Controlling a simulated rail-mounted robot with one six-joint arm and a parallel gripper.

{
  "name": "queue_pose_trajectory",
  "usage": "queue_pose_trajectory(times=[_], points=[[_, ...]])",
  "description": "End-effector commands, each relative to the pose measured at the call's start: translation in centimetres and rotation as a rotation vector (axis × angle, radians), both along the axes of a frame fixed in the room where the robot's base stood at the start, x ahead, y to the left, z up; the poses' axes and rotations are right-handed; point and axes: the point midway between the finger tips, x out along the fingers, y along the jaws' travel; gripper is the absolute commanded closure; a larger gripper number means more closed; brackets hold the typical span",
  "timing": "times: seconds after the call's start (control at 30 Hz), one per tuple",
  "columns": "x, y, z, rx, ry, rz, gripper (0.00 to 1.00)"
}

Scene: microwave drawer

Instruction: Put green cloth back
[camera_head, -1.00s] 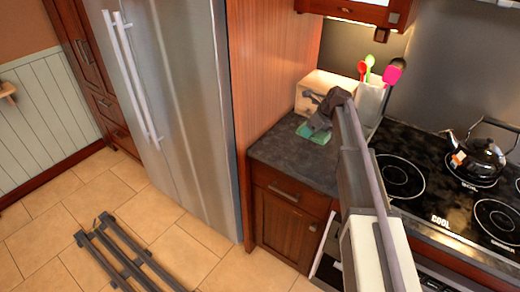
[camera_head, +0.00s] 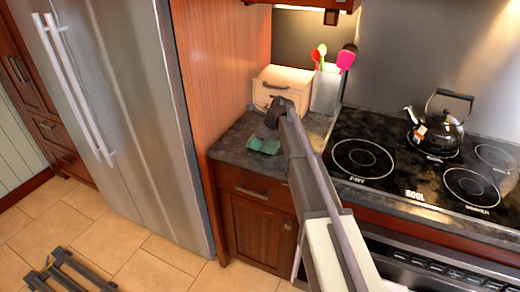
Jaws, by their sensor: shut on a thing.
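The green cloth (camera_head: 265,145) is on the dark countertop (camera_head: 235,150), in front of the wooden box. My gripper (camera_head: 268,131) is right over the cloth, shut on it. The fingertips are small and partly hidden by my own wrist and arm, which come in from the lower right. I cannot tell whether the cloth lies flat on the counter or is lifted a little.
A wooden box (camera_head: 285,90) stands at the back of the counter. Beside it is a white utensil holder (camera_head: 326,90) with colourful utensils. The black stove (camera_head: 385,165) with a kettle (camera_head: 440,128) is to the right. A tall fridge (camera_head: 130,110) stands left.

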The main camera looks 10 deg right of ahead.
Motion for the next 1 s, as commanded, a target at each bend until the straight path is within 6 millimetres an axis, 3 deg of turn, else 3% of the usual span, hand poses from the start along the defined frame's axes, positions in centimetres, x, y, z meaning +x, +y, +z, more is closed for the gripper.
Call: queue_pose_trajectory(times=[0.03, 0.33, 0.37, 0.6, 0.87, 1.0], points=[[0.0, 0.0, -1.0, 0.0, 0.0, 0.0, 0.92], [0.0, 0.0, -0.9, 0.0, 0.0, 0.0, 0.92], [0.0, 0.0, -0.7, 0.0, 0.0, 0.0, 0.29], [0.0, 0.0, -0.7, 0.0, 0.0, 0.0, 0.06], [0.0, 0.0, -0.4, 0.0, 0.0, 0.0, 0.06], [-0.3, -0.5, 1.3, 0.0, 0.0, -0.001, 0.06]])
